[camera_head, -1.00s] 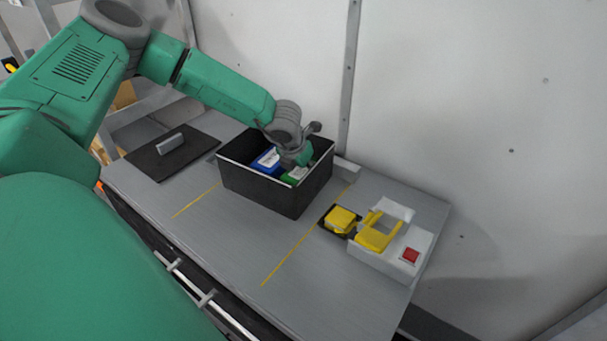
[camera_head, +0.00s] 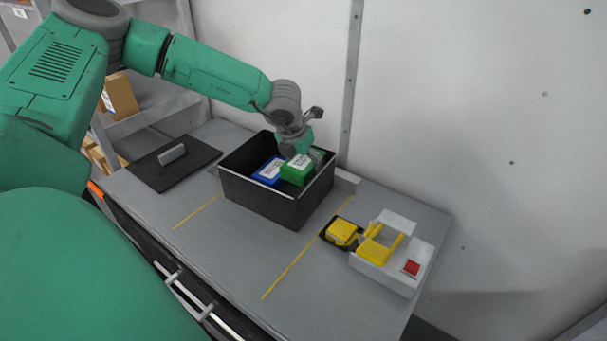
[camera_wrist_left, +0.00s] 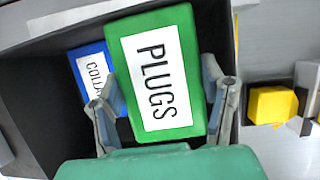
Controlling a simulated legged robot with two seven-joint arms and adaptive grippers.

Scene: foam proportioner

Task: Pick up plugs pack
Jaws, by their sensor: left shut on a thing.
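The plugs pack (camera_head: 298,170) is a green box with a white label. In the left wrist view the pack (camera_wrist_left: 158,75) shows the word PLUGS and fills the middle. My left gripper (camera_head: 301,161) is shut on it, with one finger on each side in the left wrist view (camera_wrist_left: 165,105). The pack is raised and tilted in the black bin (camera_head: 262,204), near the rim. A blue pack (camera_head: 268,170) lies in the bin beside it, and its label is partly covered in the left wrist view (camera_wrist_left: 92,80). My right gripper is not in view.
A black lid (camera_head: 190,165) with a grey handle lies left of the bin. To the right are a yellow block (camera_head: 341,233) on a black pad and a white device (camera_head: 385,276) with yellow parts and a red button. The wall stands close behind the bin.

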